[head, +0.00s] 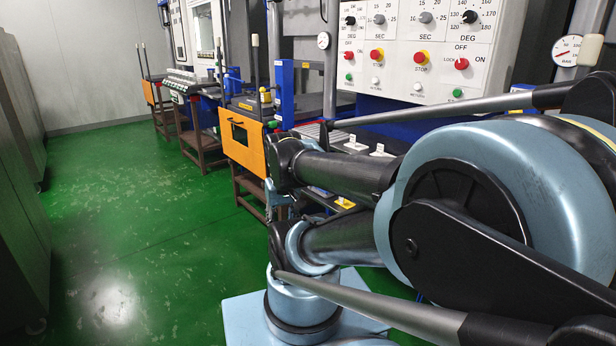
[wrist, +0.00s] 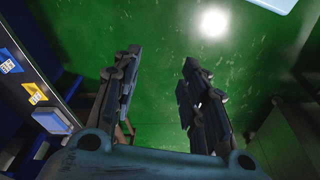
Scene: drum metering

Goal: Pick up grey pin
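No grey pin can be made out in either view. In the wrist view my gripper (wrist: 158,72) is open, its two dark fingers well apart with only green floor seen between them. In the head view my arm fills the right side and hides much of the bench behind it; I cannot make out the fingers there.
A control panel (head: 420,52) with knobs and buttons stands behind my arm. White labelled stands (head: 355,145) sit on the bench. An orange panel (head: 243,140) fronts a machine. Grey cabinets (head: 22,170) line the left. The green floor (head: 140,215) between is clear.

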